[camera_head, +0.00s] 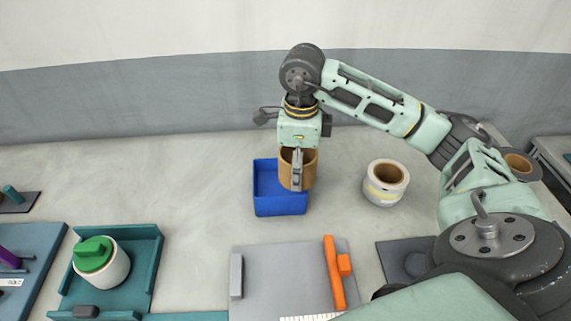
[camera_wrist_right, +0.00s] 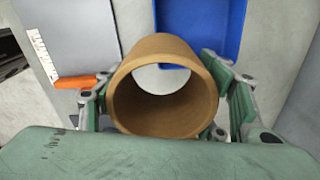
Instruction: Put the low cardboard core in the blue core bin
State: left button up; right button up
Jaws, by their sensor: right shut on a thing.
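My right gripper (camera_head: 297,168) is shut on the low cardboard core (camera_head: 311,170), a short brown tube. In the head view it holds the core at the right side of the blue core bin (camera_head: 280,206), overlapping the bin's right part. In the right wrist view the core (camera_wrist_right: 165,92) sits between the two fingers, its open end facing the camera. The blue bin (camera_wrist_right: 222,25) shows beyond the core there. I cannot tell how high the core is above the bin. The part of the bin I can see is empty. My left gripper is not in view.
A white roll with a brown core (camera_head: 386,182) stands right of the bin. A grey board (camera_head: 270,262) with an orange tool (camera_head: 333,272) lies in front. A teal tray (camera_head: 141,275) holds a white roll with a green top (camera_head: 115,268). Bare table lies left of the bin.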

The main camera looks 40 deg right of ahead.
jog(key=w+f+p, duration=0.2)
jog(key=w+f, duration=0.1)
jog(key=f, duration=0.1)
jog(key=w+f+p, duration=0.2)
jog(key=w+f, duration=0.2)
jog(key=shift+w+f, duration=0.1)
jog(key=shift+w, duration=0.05)
jog(key=shift+f, duration=0.2)
jog(key=shift+f+b, duration=0.6)
jog(key=shift+b, duration=0.15)
